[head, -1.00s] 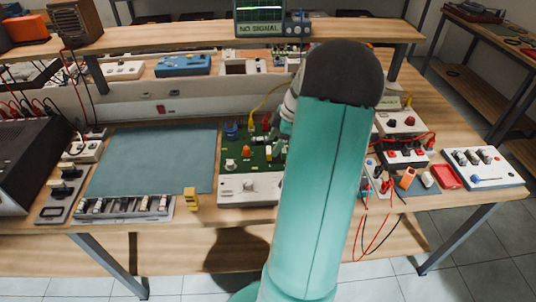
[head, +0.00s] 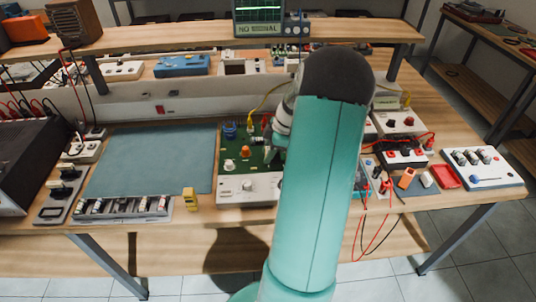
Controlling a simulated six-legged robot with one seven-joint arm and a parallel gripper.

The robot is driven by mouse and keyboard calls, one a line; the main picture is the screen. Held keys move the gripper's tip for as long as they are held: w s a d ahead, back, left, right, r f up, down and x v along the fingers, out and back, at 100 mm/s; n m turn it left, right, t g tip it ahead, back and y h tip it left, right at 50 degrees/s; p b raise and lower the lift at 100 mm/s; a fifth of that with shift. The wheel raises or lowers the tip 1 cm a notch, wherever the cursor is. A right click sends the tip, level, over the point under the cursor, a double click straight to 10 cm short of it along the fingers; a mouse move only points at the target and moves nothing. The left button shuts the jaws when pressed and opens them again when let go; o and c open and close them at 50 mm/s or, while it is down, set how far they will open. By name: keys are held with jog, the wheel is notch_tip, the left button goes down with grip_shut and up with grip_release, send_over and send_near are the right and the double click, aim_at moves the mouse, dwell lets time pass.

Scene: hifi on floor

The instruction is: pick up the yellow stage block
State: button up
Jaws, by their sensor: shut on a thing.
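The green circuit board (head: 234,185) on the bench carries several small parts, among them a blue one, an orange one (head: 245,151) and a white knob (head: 229,165). My gripper (head: 268,156) is low over the right part of this board, partly hidden behind my arm. It is shut on the yellow stage block, which the fingers and arm largely cover. Whether the block still touches the board cannot be told. A separate small yellow piece (head: 190,199) stands on the bench left of the board, apart from my gripper.
A blue-grey mat (head: 150,160) lies clear to the left. A rack of small parts (head: 122,208) is at the front edge. Boxes with red and black leads (head: 407,158) and a white switch box (head: 482,167) stand at right. A shelf with a screen (head: 259,17) is behind.

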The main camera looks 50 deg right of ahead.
jog(key=shift+r, duration=0.15)
jog(key=shift+r, duration=0.65)
jog(key=s+a+r, duration=0.4)
jog(key=s+r, duration=0.7)
jog(key=s, duration=0.2)
jog(key=shift+s+a+r, duration=0.15)
jog(key=shift+r, duration=0.05)
jog(key=shift+o, duration=0.9)
jog(key=shift+c, duration=1.4)
